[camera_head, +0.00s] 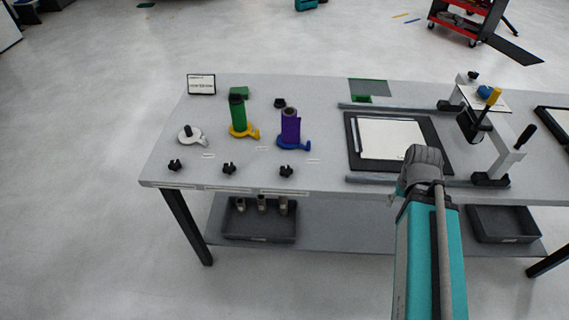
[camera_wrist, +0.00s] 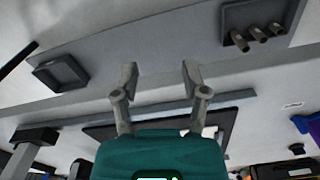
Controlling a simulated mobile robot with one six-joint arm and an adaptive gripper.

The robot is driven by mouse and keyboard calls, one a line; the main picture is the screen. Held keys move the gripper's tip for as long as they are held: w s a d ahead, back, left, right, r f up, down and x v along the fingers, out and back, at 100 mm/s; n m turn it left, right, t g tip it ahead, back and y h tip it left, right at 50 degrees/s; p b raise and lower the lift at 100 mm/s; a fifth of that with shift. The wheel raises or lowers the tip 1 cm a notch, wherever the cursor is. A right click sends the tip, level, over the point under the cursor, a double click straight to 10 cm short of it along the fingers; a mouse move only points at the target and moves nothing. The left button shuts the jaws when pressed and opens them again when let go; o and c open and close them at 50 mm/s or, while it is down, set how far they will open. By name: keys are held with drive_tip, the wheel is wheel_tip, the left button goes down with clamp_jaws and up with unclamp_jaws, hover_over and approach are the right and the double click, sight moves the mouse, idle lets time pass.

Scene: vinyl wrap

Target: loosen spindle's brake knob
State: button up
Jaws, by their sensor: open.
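Three spindles stand on the left half of the table. One is a white base with a short dark post (camera_head: 190,135) and no roll. One has a green roll (camera_head: 237,115) on a yellow base, and one has a purple roll (camera_head: 290,127) on a blue base. A black knob sits at the table's front edge before each: left knob (camera_head: 175,165), middle knob (camera_head: 229,168), right knob (camera_head: 286,171). I cannot tell which is the brake knob. My gripper (camera_wrist: 159,72) is open and empty in the wrist view, far right of the spindles in the head view.
A black-framed white panel (camera_head: 392,138) lies mid-table, between grey rails. A stand with a yellow-handled tool (camera_head: 495,96) is at right. Grey bins (camera_head: 259,224) sit on the lower shelf. A small sign (camera_head: 201,84) stands at the back left.

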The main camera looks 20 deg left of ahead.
drive_tip(key=shift+d, duration=0.25)
drive_tip(key=shift+o, duration=0.3)
drive_tip(key=shift+o, duration=1)
drive_tip(key=shift+w, duration=0.1)
drive_tip(key=shift+o, duration=1.1)
drive_tip(key=shift+a+r, duration=0.1)
drive_tip(key=shift+r, duration=0.05)
drive_tip(key=shift+o, duration=0.4)
drive_tip(key=shift+w+a+r, duration=0.1)
drive_tip(key=shift+w+a, duration=0.1)
drive_tip(key=shift+a, duration=0.1)
drive_tip(key=w+a+r+m+p, duration=0.2)
drive_tip(key=a+r+m+p, duration=0.1)
drive_tip(key=a, duration=0.8)
drive_tip(key=w+a+r+m+p, duration=0.2)
drive_tip(key=a+r+m+p, duration=0.1)
drive_tip(key=a, duration=0.9)
drive_tip(key=w+a+r+m+p, duration=0.2)
drive_tip(key=a+r+m+p, duration=0.2)
drive_tip(key=a, duration=0.8)
drive_tip(key=shift+m, duration=0.5)
